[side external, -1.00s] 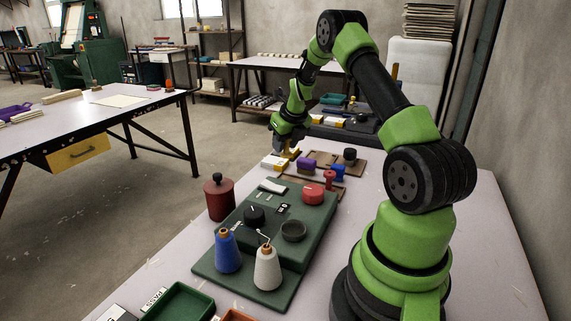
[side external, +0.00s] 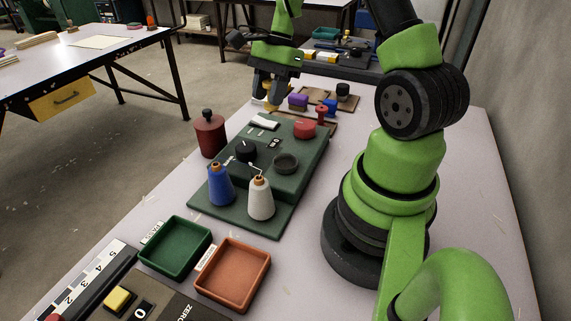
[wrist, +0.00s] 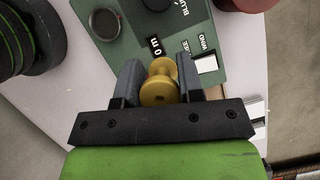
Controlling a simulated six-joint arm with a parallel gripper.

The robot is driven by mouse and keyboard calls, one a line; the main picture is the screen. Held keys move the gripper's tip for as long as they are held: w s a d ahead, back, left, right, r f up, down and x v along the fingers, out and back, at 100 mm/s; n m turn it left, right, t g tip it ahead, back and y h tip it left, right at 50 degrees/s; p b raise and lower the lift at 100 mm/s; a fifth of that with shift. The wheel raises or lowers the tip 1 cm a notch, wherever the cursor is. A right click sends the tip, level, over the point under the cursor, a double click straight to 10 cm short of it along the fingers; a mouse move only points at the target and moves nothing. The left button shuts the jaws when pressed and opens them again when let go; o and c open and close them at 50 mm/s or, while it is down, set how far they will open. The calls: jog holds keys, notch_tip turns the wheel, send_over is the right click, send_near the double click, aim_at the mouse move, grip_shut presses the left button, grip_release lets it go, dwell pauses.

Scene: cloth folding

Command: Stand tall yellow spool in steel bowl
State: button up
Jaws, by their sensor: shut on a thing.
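The yellow spool (wrist: 158,88) is between the fingers of my gripper (wrist: 158,84) in the wrist view, its round flange facing the camera. My gripper is shut on it. In the side external view my gripper (side external: 268,96) hangs at the far end of the table, left of the small spools, with a bit of yellow (side external: 270,104) at its fingertips. The steel bowl appears to be the small dark grey dish (side external: 286,163) on the green machine, nearer the camera; it also shows in the wrist view (wrist: 105,24). It looks empty. The gripper is well apart from it.
The green machine carries a red knob (side external: 305,129), a black knob (side external: 246,151) and blue (side external: 220,187) and white (side external: 260,200) thread cones. A purple spool (side external: 298,101) and red spool (side external: 321,113) stand behind. A dark red canister (side external: 209,137) stands left. Green (side external: 153,258) and orange (side external: 265,280) trays lie in front.

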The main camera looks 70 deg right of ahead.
jog(key=s+a+r+n+g+h, duration=0.25)
jog(key=s+a+n+g, duration=0.4)
jog(key=n, duration=0.65)
jog(key=n+t, duration=0.1)
jog(key=t, duration=0.1)
send_over(291, 170)
jog(key=w+d, duration=0.1)
jog(key=shift+g+y, duration=0.25)
jog(key=shift+y, duration=0.1)
notch_tip(291, 170, down, 5)
jog(key=shift+d, duration=0.1)
jog(key=shift+w+f, duration=0.15)
jog(key=shift+f, duration=2.25)
jog(key=shift+f, duration=0.2)
